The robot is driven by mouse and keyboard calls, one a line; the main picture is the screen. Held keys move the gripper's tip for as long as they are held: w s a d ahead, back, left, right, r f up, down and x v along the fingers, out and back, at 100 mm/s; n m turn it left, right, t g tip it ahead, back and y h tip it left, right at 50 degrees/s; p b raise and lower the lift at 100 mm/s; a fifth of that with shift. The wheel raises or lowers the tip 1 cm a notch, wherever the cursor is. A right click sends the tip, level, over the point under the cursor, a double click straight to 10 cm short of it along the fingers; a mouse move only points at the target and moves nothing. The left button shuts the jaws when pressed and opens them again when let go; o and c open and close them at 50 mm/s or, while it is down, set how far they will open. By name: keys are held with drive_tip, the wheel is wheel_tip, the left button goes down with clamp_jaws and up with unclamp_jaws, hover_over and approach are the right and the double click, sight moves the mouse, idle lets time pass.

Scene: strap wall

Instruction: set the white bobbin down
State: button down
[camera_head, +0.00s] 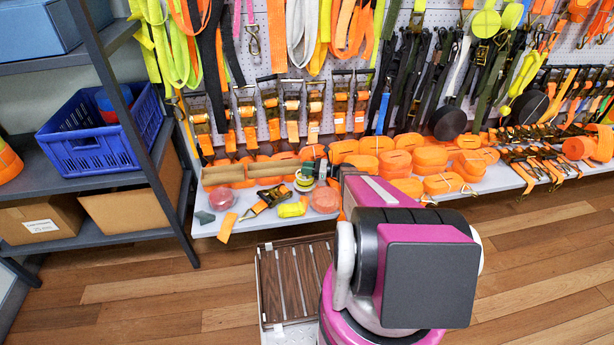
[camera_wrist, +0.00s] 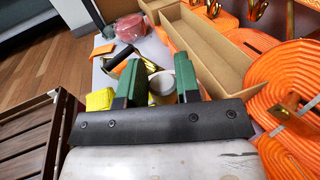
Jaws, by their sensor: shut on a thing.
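My gripper (camera_wrist: 158,80) has two green fingers shut on the white bobbin (camera_wrist: 162,84), a small pale round thing largely hidden between them in the wrist view. In the head view the bobbin (camera_head: 304,184) shows below the dark green fingers of my gripper (camera_head: 312,169), over the front part of the white shelf (camera_head: 246,202). I cannot tell whether the bobbin touches the shelf or hangs just above it.
An open cardboard tray (camera_wrist: 205,45) lies close behind and right of my fingers. A ratchet strap (camera_wrist: 127,66), a yellow bundle (camera_wrist: 100,100) and a red wrapped roll (camera_wrist: 130,27) lie left. Orange strap coils (camera_wrist: 290,85) crowd the right. A slatted wooden crate (camera_head: 296,280) stands in front.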

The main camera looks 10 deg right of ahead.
sight(303, 183)
drive_tip(key=shift+d+f, duration=0.1)
drive_tip(key=shift+f, duration=1.95)
drive_tip(key=shift+f, duration=0.1)
drive_tip(key=c, duration=0.8)
unclamp_jaws()
